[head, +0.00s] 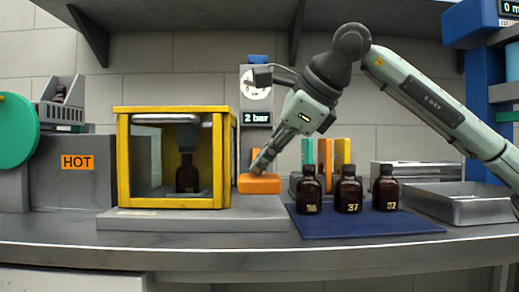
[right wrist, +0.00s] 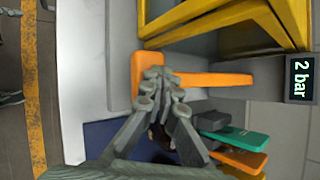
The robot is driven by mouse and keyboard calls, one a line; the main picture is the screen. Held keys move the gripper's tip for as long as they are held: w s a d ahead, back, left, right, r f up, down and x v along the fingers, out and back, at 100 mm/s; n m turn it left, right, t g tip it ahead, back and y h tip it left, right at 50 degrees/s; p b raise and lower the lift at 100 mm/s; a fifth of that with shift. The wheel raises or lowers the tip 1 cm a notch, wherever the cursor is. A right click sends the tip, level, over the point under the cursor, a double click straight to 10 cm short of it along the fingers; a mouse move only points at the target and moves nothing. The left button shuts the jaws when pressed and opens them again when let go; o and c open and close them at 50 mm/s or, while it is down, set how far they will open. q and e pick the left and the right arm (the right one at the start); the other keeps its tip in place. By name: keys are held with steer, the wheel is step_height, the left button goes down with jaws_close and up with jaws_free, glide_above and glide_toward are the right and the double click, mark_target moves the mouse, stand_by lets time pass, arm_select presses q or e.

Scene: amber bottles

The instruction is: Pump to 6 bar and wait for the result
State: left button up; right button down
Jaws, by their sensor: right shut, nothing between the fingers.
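The orange pump handle (head: 260,184) is to the right of the yellow-framed chamber (head: 122,160); it also shows in the right wrist view (right wrist: 220,80). A display above it reads 2 bar (head: 256,118), with a round dial gauge (head: 256,88) over it. An amber bottle (head: 187,178) stands inside the chamber behind a clear front. My right gripper (head: 258,168) is shut and empty, fingertips pointing down just over the handle. In the right wrist view its fingertips (right wrist: 160,80) overlap the handle; whether they touch cannot be told. My left gripper is out of view.
Three amber bottles (head: 348,192) stand on a blue mat (head: 370,228) to the right. A metal tray (head: 470,207) is farther right. Colored binders (head: 342,152) stand behind. A box marked HOT (head: 76,162) is at left. The counter's front strip is clear.

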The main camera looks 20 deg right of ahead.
steer(key=shift+r+p, duration=2.35)
steer(key=shift+r, duration=0.6)
step_height(320, 180, up, 5)
steer(key=p, duration=0.4)
steer(key=shift+s, duration=0.1)
